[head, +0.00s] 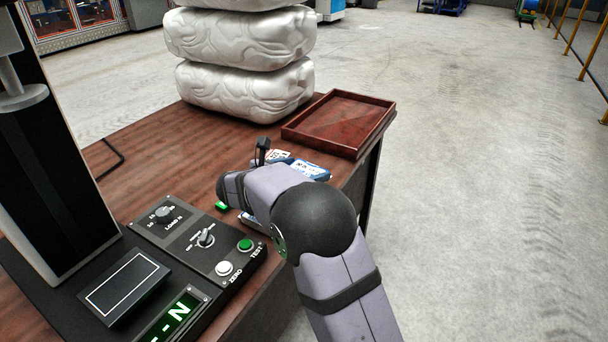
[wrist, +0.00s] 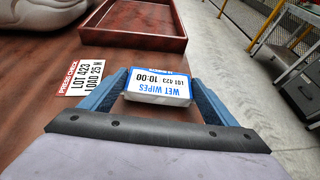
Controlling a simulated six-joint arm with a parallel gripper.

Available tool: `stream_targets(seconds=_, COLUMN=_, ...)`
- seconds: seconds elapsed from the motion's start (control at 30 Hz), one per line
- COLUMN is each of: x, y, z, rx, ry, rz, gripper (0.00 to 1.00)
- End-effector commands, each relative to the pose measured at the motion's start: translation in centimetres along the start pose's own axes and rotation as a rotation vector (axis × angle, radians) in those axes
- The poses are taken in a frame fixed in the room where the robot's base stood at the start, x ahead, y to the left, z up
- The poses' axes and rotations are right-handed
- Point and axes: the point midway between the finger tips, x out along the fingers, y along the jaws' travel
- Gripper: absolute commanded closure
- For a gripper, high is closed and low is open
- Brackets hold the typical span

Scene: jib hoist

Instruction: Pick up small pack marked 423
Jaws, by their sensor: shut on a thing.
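In the wrist view a small white and blue pack (wrist: 158,87) reads "WET WIPES", "LOT 423" and "10:00". It sits between the two blue fingers of my gripper (wrist: 160,92), which is shut on it. I cannot tell whether the pack touches the table. In the head view a blue and white pack (head: 310,171) shows just beyond my arm, and my arm hides the fingers. A card (wrist: 82,78) reading "LOT 423, LOAD 25 N" lies left of the pack. It also shows in the head view (head: 279,155).
An empty red-brown tray (head: 340,122) stands at the table's far right edge. White stacked bags (head: 245,88) rise at the back. A control panel (head: 198,238) is at front left. Another blue-white item (head: 251,221) is partly hidden by my arm, near a green item (head: 221,206).

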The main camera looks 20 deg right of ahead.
Motion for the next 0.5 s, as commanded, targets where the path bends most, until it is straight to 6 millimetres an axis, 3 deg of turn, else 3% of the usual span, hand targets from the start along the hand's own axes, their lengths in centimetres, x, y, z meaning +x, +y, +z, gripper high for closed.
stream_targets(seconds=0.2, x=-1.6, y=0.0, z=3.9, rx=0.004, ry=-0.002, rz=0.001, gripper=0.41)
stream_targets(seconds=0.5, x=-2.9, y=0.0, z=7.1, rx=0.001, ry=-0.001, rz=0.001, gripper=0.41)
